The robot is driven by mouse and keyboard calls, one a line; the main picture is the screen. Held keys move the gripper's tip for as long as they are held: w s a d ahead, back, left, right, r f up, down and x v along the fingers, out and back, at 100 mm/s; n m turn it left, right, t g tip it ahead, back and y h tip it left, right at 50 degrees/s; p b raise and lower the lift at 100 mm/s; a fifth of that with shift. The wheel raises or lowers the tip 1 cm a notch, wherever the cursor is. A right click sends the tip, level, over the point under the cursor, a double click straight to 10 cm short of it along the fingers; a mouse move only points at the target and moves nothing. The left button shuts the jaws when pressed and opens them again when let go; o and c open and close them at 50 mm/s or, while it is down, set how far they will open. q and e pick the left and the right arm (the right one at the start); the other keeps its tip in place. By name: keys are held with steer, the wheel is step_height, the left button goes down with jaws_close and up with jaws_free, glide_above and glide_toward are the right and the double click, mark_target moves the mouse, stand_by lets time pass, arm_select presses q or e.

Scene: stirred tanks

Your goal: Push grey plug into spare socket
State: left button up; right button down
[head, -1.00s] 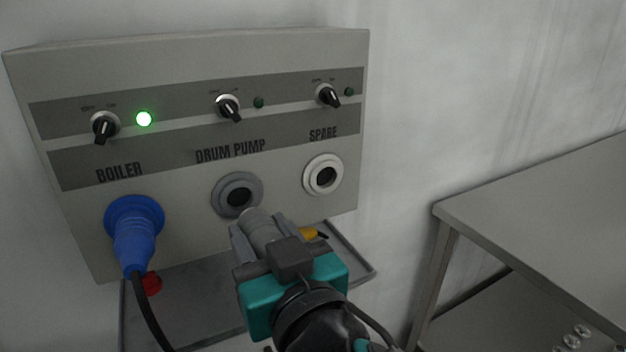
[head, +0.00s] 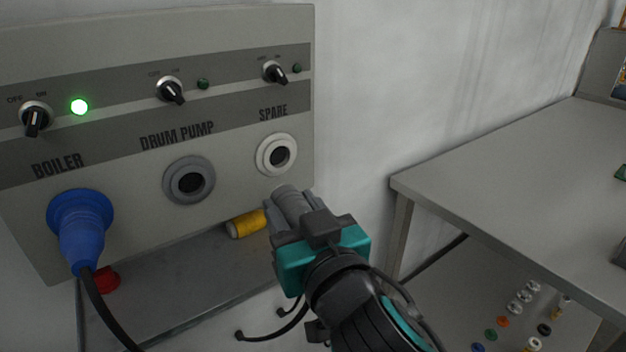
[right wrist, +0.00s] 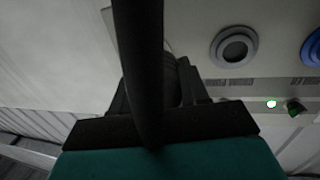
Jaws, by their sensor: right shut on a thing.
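The spare socket (head: 276,155) has a white ring and a dark round hole, at the right of the grey panel under the word SPARE. My right gripper (head: 290,212) is shut on the grey plug (head: 288,196), whose round end points up toward the panel. In the head view the plug's end is just below the spare socket and looks apart from it. In the right wrist view, the gripper and a dark cable hide most of the plug, and the spare socket is not visible. My left gripper is not in view.
The grey drum pump socket (head: 189,180) is empty. A blue plug (head: 81,228) sits in the boiler socket beside a lit green lamp (head: 79,106). A yellow plug (head: 246,224) and a red one (head: 105,280) lie on the shelf below. A steel table (head: 480,185) stands at right.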

steer(key=s+d+f+m+h, duration=0.1)
steer(key=d+f+m+h, duration=0.1)
steer(key=d+f, duration=0.4)
steer(key=d+f+m+t+h, duration=0.1)
steer(key=d+f+h, duration=0.4)
steer(key=d, duration=1)
steer(key=shift+s+f+m, duration=0.4)
steer(key=shift+f+m, duration=0.25)
steer(key=shift+m, duration=0.15)
steer(key=shift+w+a, duration=0.1)
steer(key=shift+a, duration=0.05)
